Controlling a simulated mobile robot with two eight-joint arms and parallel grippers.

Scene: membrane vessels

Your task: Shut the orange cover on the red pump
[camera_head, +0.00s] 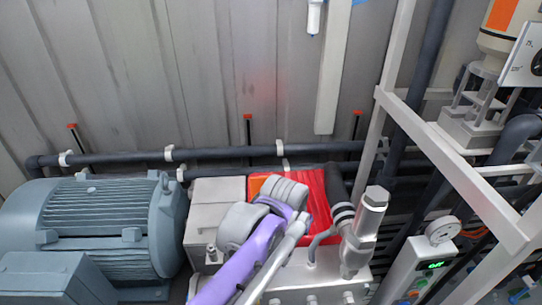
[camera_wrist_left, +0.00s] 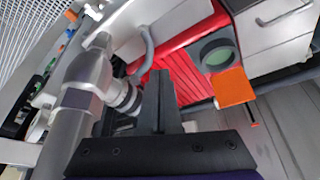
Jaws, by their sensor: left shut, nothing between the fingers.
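The red pump (camera_head: 318,200) sits in the middle of the head view, partly hidden behind my left arm. It also shows in the left wrist view as a red ribbed body (camera_wrist_left: 180,75). The orange cover (camera_wrist_left: 233,87) is a square flap standing open beside a round, dark-rimmed green face (camera_wrist_left: 218,57), which is uncovered. In the head view only a bit of the orange cover (camera_head: 256,186) shows at the pump's left. My left gripper (camera_wrist_left: 161,76) is shut and empty, in front of the red body and apart from the cover. My right gripper is out of view.
A grey-blue motor (camera_head: 95,225) stands at the left. A silver fitting (camera_head: 366,225) with a dark hose rises right of the pump. A white frame (camera_head: 450,155) stands further right. Dark pipes (camera_head: 230,152) run along the back wall.

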